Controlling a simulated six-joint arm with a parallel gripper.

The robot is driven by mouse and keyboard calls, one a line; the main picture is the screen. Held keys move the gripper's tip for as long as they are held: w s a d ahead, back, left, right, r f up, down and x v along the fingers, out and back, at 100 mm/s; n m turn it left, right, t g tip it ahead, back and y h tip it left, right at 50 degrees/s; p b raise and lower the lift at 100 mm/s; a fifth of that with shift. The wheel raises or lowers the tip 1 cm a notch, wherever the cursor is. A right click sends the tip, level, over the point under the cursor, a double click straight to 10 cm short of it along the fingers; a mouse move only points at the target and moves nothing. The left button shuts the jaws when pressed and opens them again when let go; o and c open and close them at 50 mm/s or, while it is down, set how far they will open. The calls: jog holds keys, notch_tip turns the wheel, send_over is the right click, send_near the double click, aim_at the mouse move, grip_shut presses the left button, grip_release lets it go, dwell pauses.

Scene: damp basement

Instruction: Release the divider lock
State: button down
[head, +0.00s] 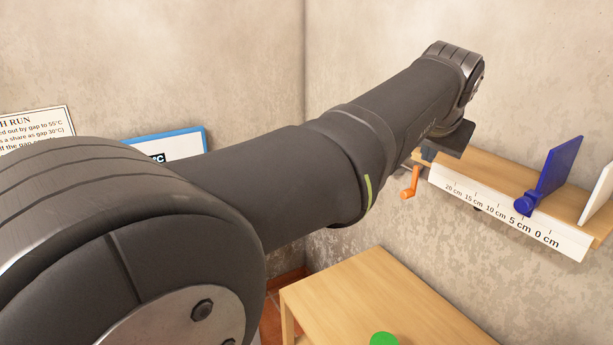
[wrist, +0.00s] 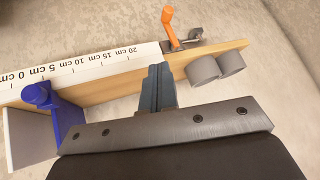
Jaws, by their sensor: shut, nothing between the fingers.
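The blue divider (head: 560,165) stands upright on a wooden shelf (head: 490,170). Its round blue knob (head: 526,203) sits at the front edge, close to the 5 cm mark. In the wrist view the divider (wrist: 70,118) and its knob (wrist: 38,94) are at the left. An orange crank handle (head: 410,183) hangs at the shelf's left end; it also shows in the wrist view (wrist: 169,25). My gripper (wrist: 157,70) is shut and empty, its fingertips over the shelf between divider and crank. In the head view my gripper (head: 428,155) is partly hidden by my wrist.
A white ruler strip (head: 490,210) runs along the shelf front. A white end plate (head: 597,195) stands right of the divider. Two grey cylinders (wrist: 203,71) sit near the crank end. Below are a wooden table (head: 370,290) and a green round object (head: 384,339).

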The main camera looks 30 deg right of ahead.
aim_at(412, 182)
jog(key=s+d+f+m+t+y, duration=0.1)
jog(key=s+d+f+m, duration=0.1)
jog(key=f, duration=0.6)
jog(key=shift+s+d+f+m, duration=0.3)
jog(key=shift+s+d, duration=0.15)
jog(key=shift+s, duration=0.1)
jog(key=w+d+f, duration=0.4)
jog(key=w+f, duration=0.2)
jog(key=w, duration=0.3)
jog(key=shift+f, duration=0.4)
